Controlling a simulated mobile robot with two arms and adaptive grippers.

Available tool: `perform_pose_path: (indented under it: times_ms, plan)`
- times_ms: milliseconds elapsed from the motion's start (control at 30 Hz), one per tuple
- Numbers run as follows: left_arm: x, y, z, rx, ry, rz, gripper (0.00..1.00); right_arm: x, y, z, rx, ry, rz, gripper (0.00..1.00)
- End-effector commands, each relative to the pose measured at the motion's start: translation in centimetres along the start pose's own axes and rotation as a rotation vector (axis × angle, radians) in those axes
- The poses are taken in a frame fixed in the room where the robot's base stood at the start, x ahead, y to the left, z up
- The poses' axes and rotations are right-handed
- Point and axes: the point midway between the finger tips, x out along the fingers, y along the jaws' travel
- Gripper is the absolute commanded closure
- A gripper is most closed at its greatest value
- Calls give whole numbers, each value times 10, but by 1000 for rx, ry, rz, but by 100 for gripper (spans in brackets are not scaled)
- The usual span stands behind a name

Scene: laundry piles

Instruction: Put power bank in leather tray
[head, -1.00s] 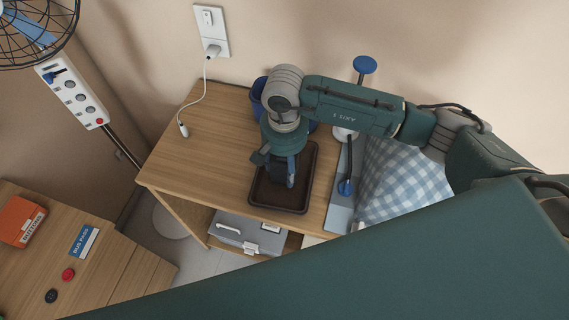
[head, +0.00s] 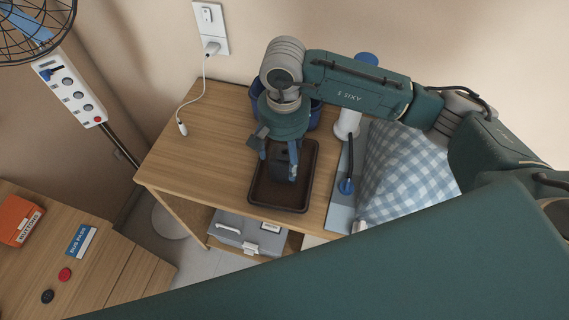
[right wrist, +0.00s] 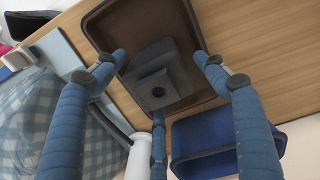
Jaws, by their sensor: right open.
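The brown leather tray (head: 255,195) lies on the wooden desk; its rim also shows in the right wrist view (right wrist: 98,32). My right gripper (head: 279,162) points down over the tray, its blue fingers spread. In the right wrist view, a dark grey block with a round dark spot, apparently the power bank (right wrist: 150,68), is between the spread fingers (right wrist: 160,72) and over the tray floor. It looks tilted, and I cannot tell whether it touches the tray everywhere. My left gripper is out of view.
A blue bin (right wrist: 190,140) stands directly behind the tray. A white cable end (head: 182,129) lies on the desk's left. Desk left of the tray is clear (head: 205,150).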

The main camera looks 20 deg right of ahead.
Motion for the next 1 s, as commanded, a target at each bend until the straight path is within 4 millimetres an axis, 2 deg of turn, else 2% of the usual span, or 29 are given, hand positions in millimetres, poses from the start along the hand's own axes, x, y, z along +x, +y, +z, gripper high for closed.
perform_pose_path:
  times_ms: [33,200,400,567,1000]
  plan:
    - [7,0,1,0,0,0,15,-10,-1,-2,-1,7,-5,28]
    - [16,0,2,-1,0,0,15,-44,-1,-1,0,5,-3,28]
    - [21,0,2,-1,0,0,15,-70,0,0,0,2,-2,28]
    - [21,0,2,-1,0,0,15,-75,0,0,0,0,1,28]
    - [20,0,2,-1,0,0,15,-75,0,0,0,0,0,28]
